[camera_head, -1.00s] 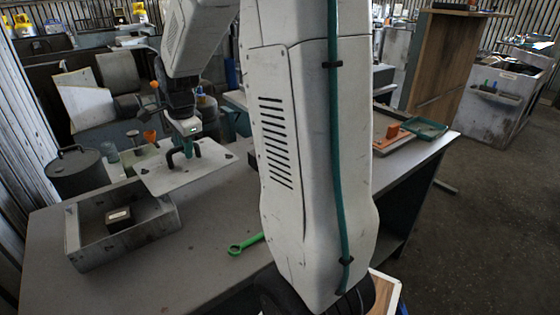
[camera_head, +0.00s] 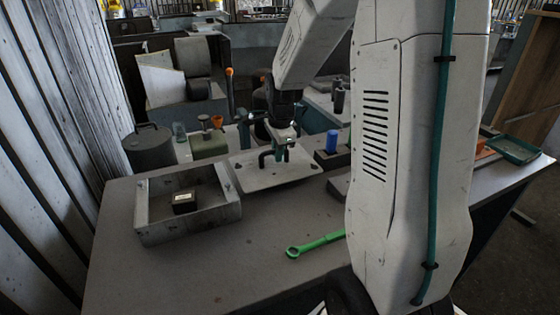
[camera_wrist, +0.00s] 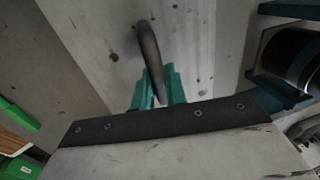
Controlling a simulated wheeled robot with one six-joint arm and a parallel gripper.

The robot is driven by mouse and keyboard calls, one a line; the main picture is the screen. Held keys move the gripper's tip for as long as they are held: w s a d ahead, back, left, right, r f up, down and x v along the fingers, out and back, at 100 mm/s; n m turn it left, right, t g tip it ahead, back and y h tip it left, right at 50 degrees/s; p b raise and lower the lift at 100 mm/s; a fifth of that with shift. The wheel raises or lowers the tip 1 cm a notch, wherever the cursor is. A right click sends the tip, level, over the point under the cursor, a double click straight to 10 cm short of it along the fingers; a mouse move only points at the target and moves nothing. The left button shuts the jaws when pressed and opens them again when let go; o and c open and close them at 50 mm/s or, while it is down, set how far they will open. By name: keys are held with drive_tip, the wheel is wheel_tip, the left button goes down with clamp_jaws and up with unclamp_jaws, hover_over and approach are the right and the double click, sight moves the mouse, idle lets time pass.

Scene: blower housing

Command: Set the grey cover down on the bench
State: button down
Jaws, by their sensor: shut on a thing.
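The grey cover (camera_head: 268,179) is a flat plate with a dark bent handle. It lies level, low at the back of the grey bench (camera_head: 215,275), just right of the open housing (camera_head: 190,228). I cannot tell whether it touches the bench. My gripper (camera_head: 280,155) is above the cover, shut on its handle. In the wrist view the teal fingers of my gripper (camera_wrist: 157,92) close around the handle, with the cover (camera_wrist: 195,45) beneath.
A dark block (camera_head: 184,203) sits inside the housing. A green wrench (camera_head: 315,244) lies in front of the cover. A dark canister (camera_head: 149,147), a green container (camera_head: 209,144) and a blue cylinder (camera_head: 332,141) stand behind. The bench's front left is clear.

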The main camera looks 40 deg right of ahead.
sight(280, 167)
drive_tip(key=shift+f, duration=1.7)
drive_tip(key=shift+f, duration=0.15)
drive_tip(key=c, duration=1.4)
unclamp_jaws()
wheel_tip(280, 167, up, 11)
drive_tip(key=s, duration=0.2)
drive_tip(key=s+a+r+n, duration=0.6)
drive_tip(key=s+a+n, duration=0.4)
drive_tip(key=s+a, duration=0.2)
drive_tip(key=s+a+n+g, duration=0.1)
drive_tip(key=s+a+n, duration=0.5)
drive_tip(key=s+n, duration=0.5)
drive_tip(key=shift+s+f+y, duration=0.2)
drive_tip(key=shift+s+y, duration=0.1)
drive_tip(key=shift+s, duration=0.7)
